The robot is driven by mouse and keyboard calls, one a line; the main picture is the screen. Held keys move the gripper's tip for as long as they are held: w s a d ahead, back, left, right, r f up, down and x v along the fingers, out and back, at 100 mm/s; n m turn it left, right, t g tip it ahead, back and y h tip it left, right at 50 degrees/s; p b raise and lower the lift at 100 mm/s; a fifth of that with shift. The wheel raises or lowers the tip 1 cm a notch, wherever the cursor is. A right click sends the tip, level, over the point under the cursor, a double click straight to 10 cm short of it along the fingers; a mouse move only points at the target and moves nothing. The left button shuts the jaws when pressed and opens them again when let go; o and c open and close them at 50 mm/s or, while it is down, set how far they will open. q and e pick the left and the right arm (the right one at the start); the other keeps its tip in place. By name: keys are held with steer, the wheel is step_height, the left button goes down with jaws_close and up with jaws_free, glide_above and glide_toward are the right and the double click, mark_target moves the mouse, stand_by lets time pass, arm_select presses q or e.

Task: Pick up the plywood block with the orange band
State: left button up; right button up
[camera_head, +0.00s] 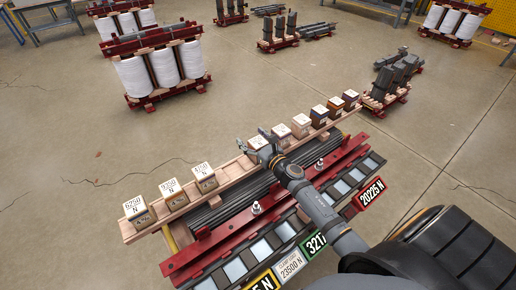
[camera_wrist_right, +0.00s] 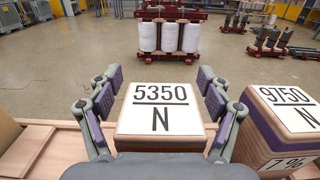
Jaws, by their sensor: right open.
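My right gripper (camera_head: 254,141) is open at the wooden rail, at a pale block labelled 5350 N (camera_head: 258,144). In the right wrist view the fingers of the gripper (camera_wrist_right: 160,76) stand left and right of that block (camera_wrist_right: 160,121), with its label facing up. I see no clear grip on it, and its sides are mostly hidden, so I cannot tell its band colour. A block labelled 9750 N (camera_wrist_right: 287,118) with a purple side stands close on the right. Which block has the orange band cannot be told. My left gripper is not in view.
Three blocks, including one labelled 6250 N (camera_head: 139,211), stand at the rail's left end. Several more, such as a dark-sided block (camera_head: 319,115), stand toward its right end. A red clamp beam (camera_head: 210,252) runs along the near side. White coil stacks (camera_head: 165,68) stand behind on open floor.

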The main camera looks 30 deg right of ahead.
steer(key=c, duration=1.4)
steer(key=shift+c, duration=0.2)
